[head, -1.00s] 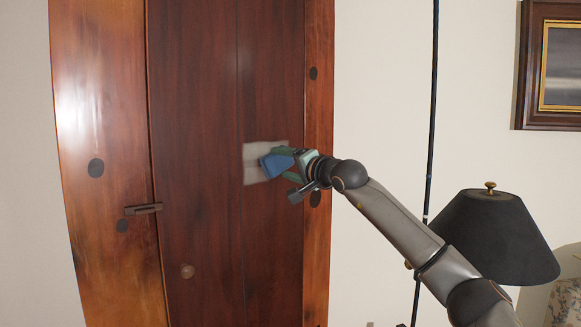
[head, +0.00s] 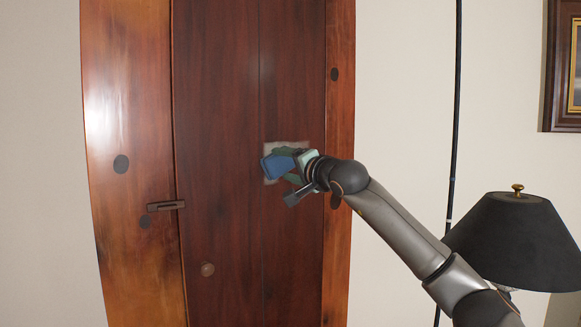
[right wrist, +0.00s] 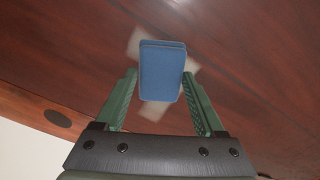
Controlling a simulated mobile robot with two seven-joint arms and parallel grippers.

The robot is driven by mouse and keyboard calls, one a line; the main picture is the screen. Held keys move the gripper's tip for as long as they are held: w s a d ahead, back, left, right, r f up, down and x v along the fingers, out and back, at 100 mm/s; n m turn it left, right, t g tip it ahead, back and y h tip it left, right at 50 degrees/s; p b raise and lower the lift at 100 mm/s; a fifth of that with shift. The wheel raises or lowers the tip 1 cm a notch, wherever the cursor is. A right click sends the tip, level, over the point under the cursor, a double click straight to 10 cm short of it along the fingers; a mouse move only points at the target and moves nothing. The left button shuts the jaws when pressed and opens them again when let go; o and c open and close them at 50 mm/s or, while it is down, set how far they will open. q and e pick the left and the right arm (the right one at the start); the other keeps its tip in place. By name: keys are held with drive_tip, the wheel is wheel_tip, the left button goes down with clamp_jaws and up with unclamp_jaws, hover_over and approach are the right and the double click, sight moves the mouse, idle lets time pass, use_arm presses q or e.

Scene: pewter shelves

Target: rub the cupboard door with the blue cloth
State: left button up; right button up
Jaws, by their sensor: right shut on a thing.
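My right gripper (head: 284,164) is shut on the blue cloth (head: 273,167), a folded block, in front of this patch. In the right wrist view the cloth (right wrist: 162,72) sits between the green fingers, and pale patch areas (right wrist: 155,108) show around it. The cloth hides part of the patch. It looks at or very near the door; exact contact is unclear. My left gripper is not in view.
The lighter wooden frame (head: 125,220) surrounds the door, with a dark latch (head: 165,206) on the left. A black lamp shade (head: 515,240) stands at the lower right near my right arm. A thin black pole (head: 453,130) and a framed picture (head: 562,70) are behind.

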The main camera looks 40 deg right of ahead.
sight(268, 166)
drive_tip(key=shift+w+a+b, duration=0.15)
drive_tip(key=shift+a+b, duration=0.25)
drive_tip(key=shift+a, duration=1.5)
drive_tip(key=shift+d+r+p, duration=0.1)
drive_tip(key=shift+r+p, duration=0.8)
drive_tip(key=shift+d+f+p, duration=0.1)
drive_tip(key=shift+d+p, duration=0.55)
drive_tip(key=shift+d, duration=1.15)
drive_tip(key=shift+s+d+p, duration=0.15)
drive_tip(key=shift+d+p, duration=0.45)
drive_tip(key=shift+d, duration=0.3)
drive_tip(key=shift+s+d+p, duration=0.1)
drive_tip(key=shift+d+p, duration=0.45)
drive_tip(key=shift+d, duration=0.3)
drive_tip(key=d+p, duration=0.5)
drive_tip(key=d, duration=0.1)
drive_tip(key=shift+s+d, duration=0.3)
drive_tip(key=shift+d, duration=0.05)
